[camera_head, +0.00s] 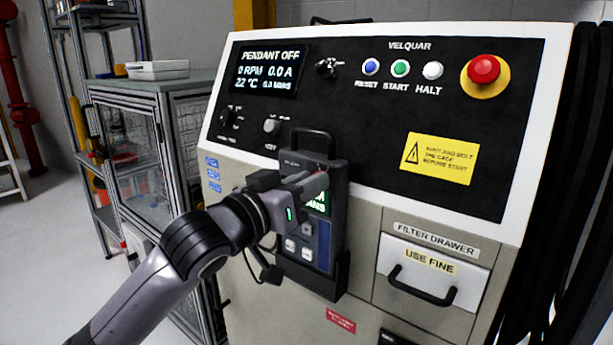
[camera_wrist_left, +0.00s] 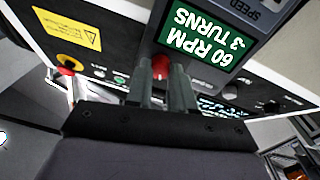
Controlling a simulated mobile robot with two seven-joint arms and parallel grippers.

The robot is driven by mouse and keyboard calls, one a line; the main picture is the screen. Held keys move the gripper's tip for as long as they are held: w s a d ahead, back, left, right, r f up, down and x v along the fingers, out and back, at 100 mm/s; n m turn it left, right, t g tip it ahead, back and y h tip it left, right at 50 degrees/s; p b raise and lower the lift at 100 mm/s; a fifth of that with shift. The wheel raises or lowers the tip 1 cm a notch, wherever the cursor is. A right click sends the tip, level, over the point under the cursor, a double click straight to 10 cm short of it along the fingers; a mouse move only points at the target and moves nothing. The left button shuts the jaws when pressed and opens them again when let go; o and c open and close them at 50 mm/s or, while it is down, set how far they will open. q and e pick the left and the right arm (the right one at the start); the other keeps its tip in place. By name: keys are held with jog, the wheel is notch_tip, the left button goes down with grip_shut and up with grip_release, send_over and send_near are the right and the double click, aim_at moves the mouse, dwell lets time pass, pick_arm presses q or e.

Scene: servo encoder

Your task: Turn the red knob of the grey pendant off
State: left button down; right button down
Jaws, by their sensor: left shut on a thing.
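The grey pendant (camera_head: 335,255) hangs in a holder on the front of the machine. Its green screen (camera_wrist_left: 213,40) reads "60 RPM -3 TURNS" in the left wrist view, upside down. The red knob (camera_wrist_left: 161,67) shows between the fingertips of my left gripper (camera_wrist_left: 161,80), which is shut on it. In the head view my left gripper (camera_head: 312,183) reaches in from the left across the upper pendant and hides the knob and part of the screen. The machine's display (camera_head: 268,70) reads "PENDANT OFF", 0 RPM and 0.0 A. My right gripper is not in view.
A red mushroom button (camera_head: 483,69) and blue, green and white buttons sit on the black panel above. The filter drawer (camera_head: 465,275) with its black handle is right of the pendant. A glass-sided cabinet (camera_head: 135,155) stands at left. Black cables hang at far right.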

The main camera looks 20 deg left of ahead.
pick_arm(q)
jog(key=shift+r+n+p, duration=0.1)
jog(key=shift+n+p, duration=0.2)
jog(key=shift+n, duration=0.3)
jog(key=c, duration=1)
grip_release()
jog(key=shift+o, duration=0.2)
jog(key=v, duration=0.7)
jog(key=shift+b, duration=0.4)
jog(key=shift+s, duration=0.1)
